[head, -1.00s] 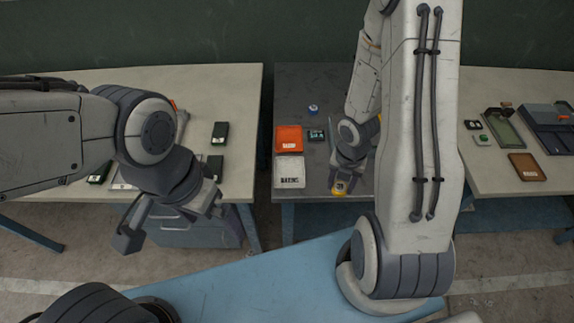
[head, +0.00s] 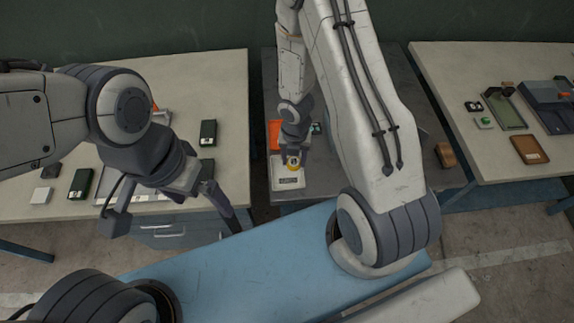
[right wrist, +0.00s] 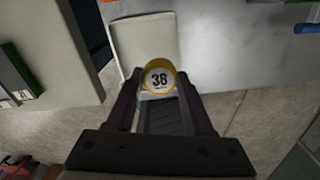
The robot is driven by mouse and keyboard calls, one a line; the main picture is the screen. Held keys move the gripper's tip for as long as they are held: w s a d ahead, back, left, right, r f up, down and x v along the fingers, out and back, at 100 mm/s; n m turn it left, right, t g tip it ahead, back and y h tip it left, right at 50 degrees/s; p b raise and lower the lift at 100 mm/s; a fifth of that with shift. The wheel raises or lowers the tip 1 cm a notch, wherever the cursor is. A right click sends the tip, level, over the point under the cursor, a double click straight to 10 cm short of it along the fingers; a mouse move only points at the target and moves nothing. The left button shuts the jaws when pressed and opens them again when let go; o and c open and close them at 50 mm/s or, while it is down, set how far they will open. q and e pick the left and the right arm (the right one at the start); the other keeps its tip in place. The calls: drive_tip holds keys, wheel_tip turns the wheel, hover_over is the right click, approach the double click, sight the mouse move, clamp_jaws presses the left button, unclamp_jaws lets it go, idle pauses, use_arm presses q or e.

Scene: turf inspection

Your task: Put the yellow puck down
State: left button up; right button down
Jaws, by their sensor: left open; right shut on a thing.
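The yellow puck (head: 293,162) has a white face with a dark number, which reads 36 in the right wrist view (right wrist: 160,77). My right gripper (head: 293,158) is shut on it, with a finger on either side. In the head view the puck overlaps the far part of a white labelled tray (head: 290,184) on the dark table. In the right wrist view the puck covers part of the pale tray (right wrist: 145,42). I cannot tell the gap between puck and tray. My left gripper (head: 218,200) is open and empty near the left table's front edge.
An orange tray (head: 275,134) lies behind the white one, partly hidden by my right arm. A brown block (head: 446,155) sits at the dark table's right edge. The left table (head: 215,85) holds dark boxes. The right table holds a brown tray (head: 530,150) and a green-based tray (head: 507,110).

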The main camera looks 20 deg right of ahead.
sight(287, 172)
drive_tip(key=shift+w+a+f, duration=0.5)
drive_tip(key=shift+w+a, duration=0.05)
drive_tip(key=shift+a, duration=0.2)
drive_tip(key=shift+a+f, duration=0.1)
drive_tip(key=shift+f, duration=0.15)
drive_tip(key=shift+f+b, duration=2.05)
drive_tip(key=shift+f, duration=0.05)
drive_tip(key=shift+c, duration=1.4)
unclamp_jaws()
drive_tip(key=shift+r, duration=0.1)
drive_tip(key=shift+r, duration=0.1)
